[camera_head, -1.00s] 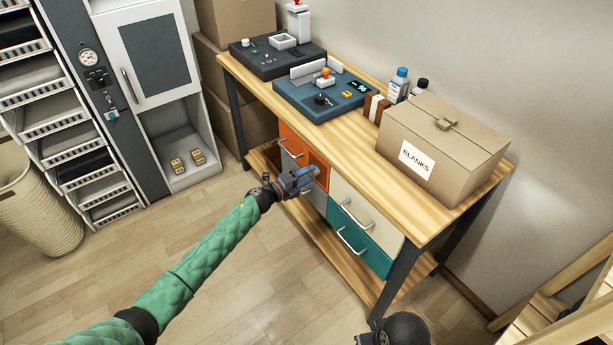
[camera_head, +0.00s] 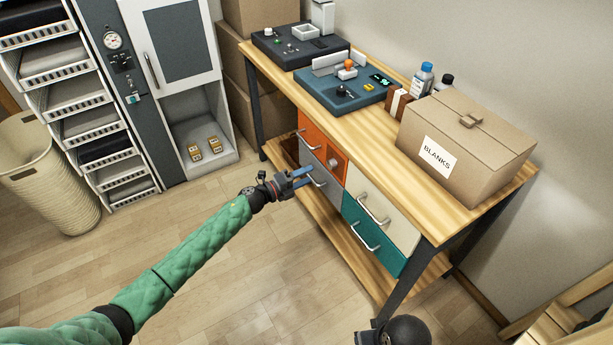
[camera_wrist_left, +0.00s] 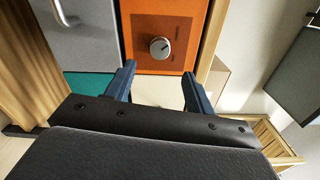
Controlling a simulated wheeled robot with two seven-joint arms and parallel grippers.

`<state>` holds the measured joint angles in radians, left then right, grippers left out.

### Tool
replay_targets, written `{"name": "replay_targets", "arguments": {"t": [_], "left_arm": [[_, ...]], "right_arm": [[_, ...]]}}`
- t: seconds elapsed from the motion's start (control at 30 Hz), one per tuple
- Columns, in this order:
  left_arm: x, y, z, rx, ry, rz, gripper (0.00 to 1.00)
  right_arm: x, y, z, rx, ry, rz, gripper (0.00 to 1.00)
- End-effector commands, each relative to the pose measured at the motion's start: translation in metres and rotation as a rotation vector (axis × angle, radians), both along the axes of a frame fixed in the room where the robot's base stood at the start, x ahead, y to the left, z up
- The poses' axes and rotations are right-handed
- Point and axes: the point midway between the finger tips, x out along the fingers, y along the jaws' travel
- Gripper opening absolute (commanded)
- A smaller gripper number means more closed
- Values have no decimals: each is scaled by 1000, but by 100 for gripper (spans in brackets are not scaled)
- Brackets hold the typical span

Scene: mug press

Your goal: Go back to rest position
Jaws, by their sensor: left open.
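My left gripper (camera_head: 298,181) is open and empty in front of the drawers under the workbench (camera_head: 385,135). Its two blue fingers also show in the left wrist view (camera_wrist_left: 158,72), with nothing between them. Beyond them is an orange panel (camera_head: 338,165) with a round silver knob (camera_wrist_left: 160,47). The gripper looks apart from the panel and the grey drawer (camera_head: 312,172) beside it. A dark rounded part at the bottom edge of the head view seems to be mine; no right gripper fingers show.
The cream drawer (camera_head: 388,211) and teal drawer (camera_head: 372,243) have protruding handles. A blanks box (camera_head: 485,150) and a blue press unit (camera_head: 335,92) stand on the bench. A white cabinet (camera_head: 170,60) and a basket (camera_head: 45,180) are at left. Floor around my left arm is clear.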

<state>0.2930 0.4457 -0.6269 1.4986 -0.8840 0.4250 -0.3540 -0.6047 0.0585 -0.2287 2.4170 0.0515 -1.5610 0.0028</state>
Motion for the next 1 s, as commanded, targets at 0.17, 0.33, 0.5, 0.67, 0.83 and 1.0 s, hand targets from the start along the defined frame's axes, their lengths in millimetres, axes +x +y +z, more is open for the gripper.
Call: {"name": "replay_targets", "arguments": {"t": [0.17, 0.33, 0.5, 0.67, 0.83, 1.0], "left_arm": [[0, 0, 0, 0, 0, 0, 54], [0, 0, 0, -3, 4, 0, 54], [12, 9, -3, -16, 44, 81, 54], [39, 37, -6, -65, 125, 291, 54], [58, 64, 14, -177, 223, 536, 54], [65, 92, 49, -322, 328, 764, 54]], "right_arm": [[0, 1, 1, 2, 3, -1, 36], [-1, 2, 1, 4, 5, -3, 36], [-1, 2, 1, 5, 6, -5, 36], [-2, 1, 1, 3, 12, -3, 36], [-3, -1, 0, -4, 17, 0, 36], [-4, -4, 0, -12, 19, 4, 36]]}}
